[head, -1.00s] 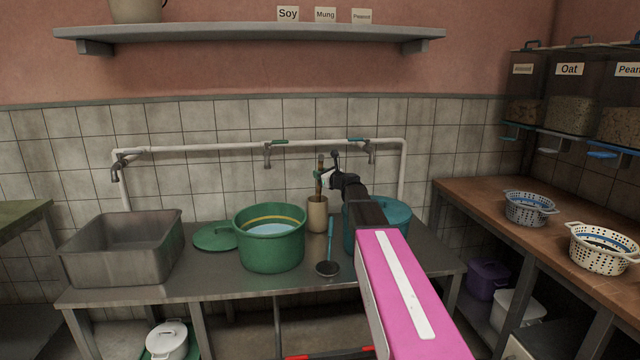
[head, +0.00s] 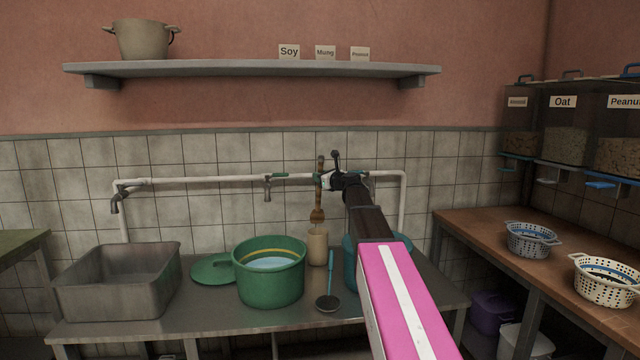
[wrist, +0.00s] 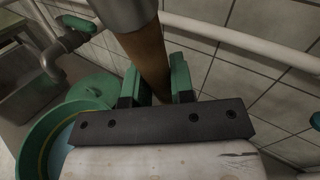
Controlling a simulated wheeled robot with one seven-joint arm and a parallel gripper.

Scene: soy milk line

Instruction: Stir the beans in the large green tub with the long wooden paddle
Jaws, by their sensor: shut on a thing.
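My gripper (head: 322,181) is shut on the handle of the long wooden paddle (head: 317,214). In the wrist view the brown handle (wrist: 146,58) runs between my green fingertips (wrist: 156,82). The large green tub (head: 270,287) stands on the metal table, left of the holder, and is open. Pale bluish contents (head: 271,263) show inside it; I cannot make out single beans. The tub also shows at the left of the wrist view (wrist: 32,140).
A white pipe with taps (head: 222,181) runs along the wall behind the paddle. A ladle (head: 328,302) lies right of the tub, and a green lid (head: 212,270) lies left of it. A metal sink (head: 115,285) stands farther left. My arm partly hides a teal tub (head: 350,268).

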